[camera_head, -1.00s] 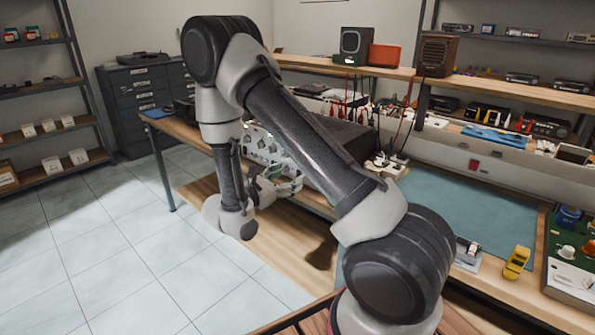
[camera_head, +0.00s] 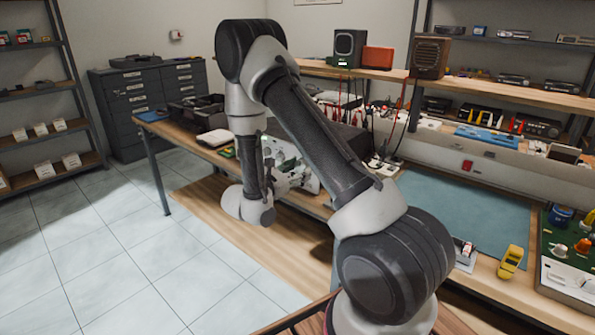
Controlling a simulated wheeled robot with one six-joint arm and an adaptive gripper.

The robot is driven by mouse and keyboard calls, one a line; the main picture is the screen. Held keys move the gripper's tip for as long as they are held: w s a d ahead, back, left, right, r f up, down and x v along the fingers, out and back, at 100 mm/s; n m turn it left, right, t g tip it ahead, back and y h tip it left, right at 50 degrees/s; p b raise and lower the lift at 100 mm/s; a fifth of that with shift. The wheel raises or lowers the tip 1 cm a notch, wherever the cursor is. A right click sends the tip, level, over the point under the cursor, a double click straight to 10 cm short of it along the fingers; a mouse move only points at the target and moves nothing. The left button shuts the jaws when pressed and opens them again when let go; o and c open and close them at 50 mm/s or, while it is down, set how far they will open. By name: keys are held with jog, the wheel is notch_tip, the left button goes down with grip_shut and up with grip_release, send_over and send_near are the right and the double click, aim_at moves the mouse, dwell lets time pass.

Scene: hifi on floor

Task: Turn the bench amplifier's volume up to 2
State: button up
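The bench amplifier (camera_head: 345,138) is a dark box on the wooden workbench, behind my arm. Part of its pale front panel (camera_head: 292,172) shows between my arm links, facing left and toward the camera. The volume knob and its scale are too small and too covered to read. My gripper (camera_head: 274,160) is close in front of the panel, mostly hidden behind my wrist. I cannot tell whether its fingers are open or shut, or whether they touch a knob.
A blue-green mat (camera_head: 465,220) covers the bench to the right, with a yellow tool (camera_head: 511,262) near its front edge. Test leads (camera_head: 400,125) hang behind the amplifier. A black open case (camera_head: 195,108) sits at the bench's left end. The tiled floor at left is clear.

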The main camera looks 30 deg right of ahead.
jog(key=c, duration=0.4)
jog(key=n, duration=0.5)
jog(key=o, duration=1)
jog(key=shift+a, duration=0.15)
jog(key=v, duration=1.1)
jog(key=shift+s+a, duration=0.2)
jog(key=shift+a, duration=0.15)
